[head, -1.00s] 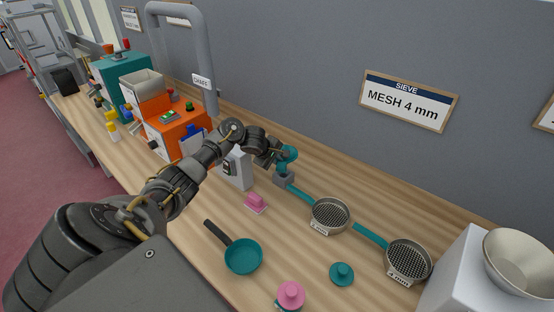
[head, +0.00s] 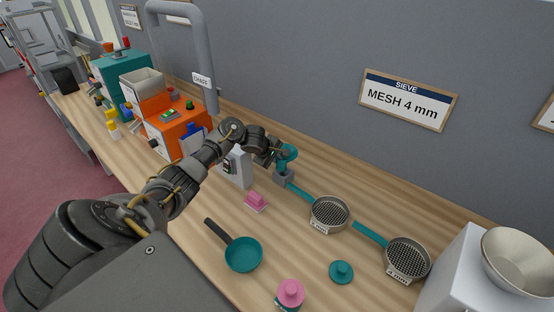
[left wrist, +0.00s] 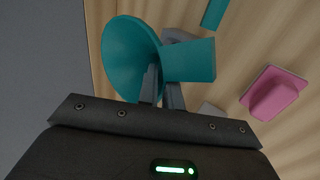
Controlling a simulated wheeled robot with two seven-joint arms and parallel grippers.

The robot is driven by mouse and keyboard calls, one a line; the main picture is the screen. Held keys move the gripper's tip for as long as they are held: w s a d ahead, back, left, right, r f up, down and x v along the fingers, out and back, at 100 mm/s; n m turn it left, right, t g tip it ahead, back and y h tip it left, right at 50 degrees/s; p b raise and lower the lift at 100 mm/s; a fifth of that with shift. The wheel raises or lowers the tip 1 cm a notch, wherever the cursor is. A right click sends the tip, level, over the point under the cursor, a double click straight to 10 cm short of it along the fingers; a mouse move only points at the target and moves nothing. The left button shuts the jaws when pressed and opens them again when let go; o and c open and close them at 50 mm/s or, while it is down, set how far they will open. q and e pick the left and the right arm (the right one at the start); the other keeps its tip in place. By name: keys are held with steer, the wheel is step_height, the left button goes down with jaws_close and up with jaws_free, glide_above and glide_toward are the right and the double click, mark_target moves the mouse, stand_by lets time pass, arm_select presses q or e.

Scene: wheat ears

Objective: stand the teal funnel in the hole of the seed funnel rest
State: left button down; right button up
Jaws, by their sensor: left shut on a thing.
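The teal funnel (head: 289,152) is held by my left gripper (head: 274,157) at the back of the bench. In the left wrist view the funnel (left wrist: 127,58) shows its wide cone on the left and its spout pointing right. The left gripper (left wrist: 160,88) is shut on it where cone and spout meet. The grey seed funnel rest (head: 284,177) is close below the funnel in the head view, and a grey part shows behind the funnel in the wrist view. The rest's hole is hidden. I cannot tell whether funnel and rest touch. My right gripper is not in view.
Two sieves with teal handles (head: 329,214) (head: 406,258) lie right of the rest. A pink block (head: 255,201), a teal pan (head: 242,254), a teal lid-like piece (head: 341,271) and a pink-topped item (head: 290,293) are nearer. An orange machine (head: 177,130) stands left.

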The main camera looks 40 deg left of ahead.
arm_select(q)
steer(key=shift+f, duration=0.2)
steer(key=shift+f+b, duration=0.55)
steer(key=shift+f, duration=0.55)
steer(key=shift+f+b, duration=0.6)
steer(key=shift+f, duration=0.9)
steer(key=c, duration=1.5)
jaws_free()
steer(key=p+v, duration=0.1)
steer(key=v, duration=1)
steer(key=shift+w, duration=0.1)
